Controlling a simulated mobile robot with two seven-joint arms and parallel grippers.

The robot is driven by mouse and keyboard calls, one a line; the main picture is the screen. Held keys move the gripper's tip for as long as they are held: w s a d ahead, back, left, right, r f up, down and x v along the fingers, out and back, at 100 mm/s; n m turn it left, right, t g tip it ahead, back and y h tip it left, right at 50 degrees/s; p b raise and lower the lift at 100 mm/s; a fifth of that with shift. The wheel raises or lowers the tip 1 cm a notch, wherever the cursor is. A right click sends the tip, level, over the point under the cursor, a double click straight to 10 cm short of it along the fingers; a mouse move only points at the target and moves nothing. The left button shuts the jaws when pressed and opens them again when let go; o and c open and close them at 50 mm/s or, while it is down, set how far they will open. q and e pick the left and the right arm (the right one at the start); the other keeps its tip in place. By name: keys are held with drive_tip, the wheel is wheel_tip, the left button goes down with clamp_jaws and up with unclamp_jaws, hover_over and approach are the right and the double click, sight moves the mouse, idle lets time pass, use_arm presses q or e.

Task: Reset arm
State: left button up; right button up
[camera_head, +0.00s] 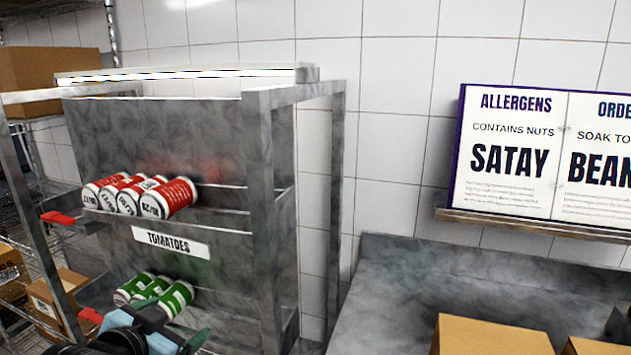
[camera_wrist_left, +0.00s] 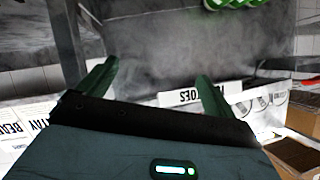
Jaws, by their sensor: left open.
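My left gripper (camera_head: 181,325) is low in the head view, in front of the lower level of the metal can rack (camera_head: 270,200). Its green fingers stand apart in the left wrist view (camera_wrist_left: 155,88), with nothing between them. Green-labelled cans (camera_head: 175,299) lie on the lower level, close behind the gripper in the head view; whether it touches them I cannot tell. Red-labelled cans (camera_head: 170,199) lie on the level above, over a "TOMATOES" label (camera_head: 171,242). That label appears upside down in the left wrist view (camera_wrist_left: 205,94). My right gripper is not in view.
A metal counter (camera_head: 400,290) with cardboard boxes (camera_head: 490,336) stands at the right. Above it, an allergen and order board (camera_head: 508,152) rests on a wall ledge (camera_head: 530,226). Wire shelving with cardboard boxes (camera_head: 50,80) stands at the left. The rack's posts flank the cans.

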use_arm(q)
drive_tip(key=s+d+f+n+g, duration=0.1)
drive_tip(key=s+f, duration=0.3)
drive_tip(key=f, duration=0.5)
drive_tip(key=s+f+n, duration=0.1)
drive_tip(key=s+f, duration=0.4)
drive_tip(key=f, duration=0.5)
drive_tip(key=s+d+f+n+g, duration=0.1)
drive_tip(key=s+f, duration=0.3)
drive_tip(key=f, duration=0.5)
drive_tip(key=s+f, duration=0.4)
drive_tip(key=s, duration=0.2)
drive_tip(key=s+d+f+g, duration=0.1)
drive_tip(key=s+f, duration=0.2)
drive_tip(key=s, duration=0.3)
drive_tip(key=shift+s+d+f, duration=0.2)
drive_tip(key=shift+d+f, duration=0.1)
drive_tip(key=shift+f, duration=0.1)
